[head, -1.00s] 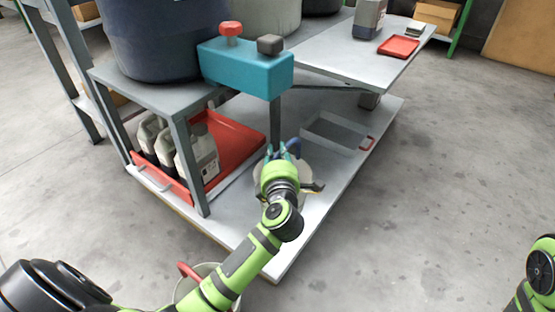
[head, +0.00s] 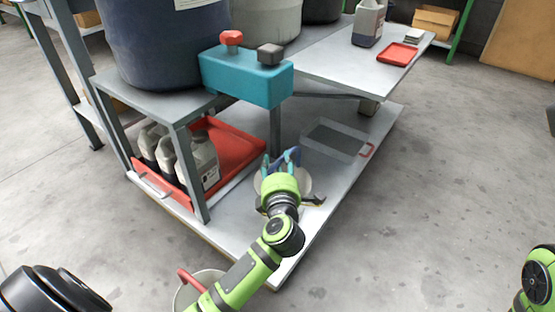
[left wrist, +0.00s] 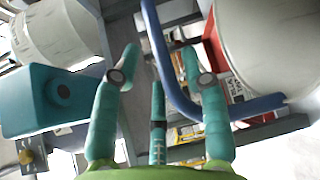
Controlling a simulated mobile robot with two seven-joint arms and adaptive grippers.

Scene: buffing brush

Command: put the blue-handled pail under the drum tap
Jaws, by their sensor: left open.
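The pale blue-handled pail (head: 304,182) stands on the low white deck, mostly hidden behind my left gripper (head: 280,161). The blue handle (head: 294,156) shows by the teal fingers. The left wrist view shows the gripper (left wrist: 158,75) open, fingers apart, with the blue handle (left wrist: 178,98) passing close to the right finger and the pail wall (left wrist: 275,45) at right. The teal drum tap block (head: 246,78) with red and grey knobs is above and left of the pail in the head view; it also shows in the left wrist view (left wrist: 45,100). Its outlet alignment is unclear. My right gripper is out of view.
A second pail with a red handle (head: 190,279) stands on the floor in front. A red tray (head: 235,148) holding grey jugs (head: 204,160) is left of the pail. A clear bin (head: 335,140) lies behind right. Open floor is at right.

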